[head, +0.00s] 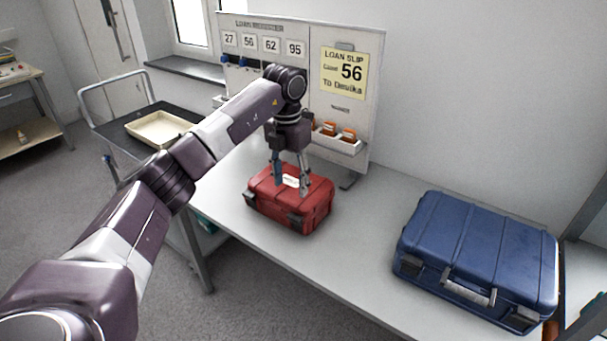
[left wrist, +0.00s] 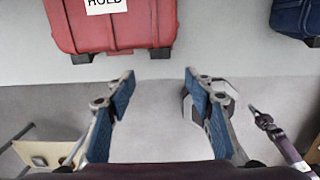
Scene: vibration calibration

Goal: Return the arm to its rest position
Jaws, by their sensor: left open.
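My left arm reaches in from the left in the head view. My left gripper (head: 290,187) points down just over the red case (head: 290,208) on the grey table. In the left wrist view its two blue-padded fingers (left wrist: 158,95) stand wide apart with nothing between them. The red case (left wrist: 110,28) shows at the top there, closed, with a white label reading "HOLD" (left wrist: 104,6) on it. I cannot tell whether a fingertip touches the case. My right gripper does not show clearly in the head view.
A closed blue case (head: 480,250) lies on the table (head: 358,245) at right. A loan register board (head: 310,45) with a yellow slip (head: 344,72) reading 56 stands behind the gripper. A trolley (head: 105,130) with a beige tray (head: 158,129) stands at left.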

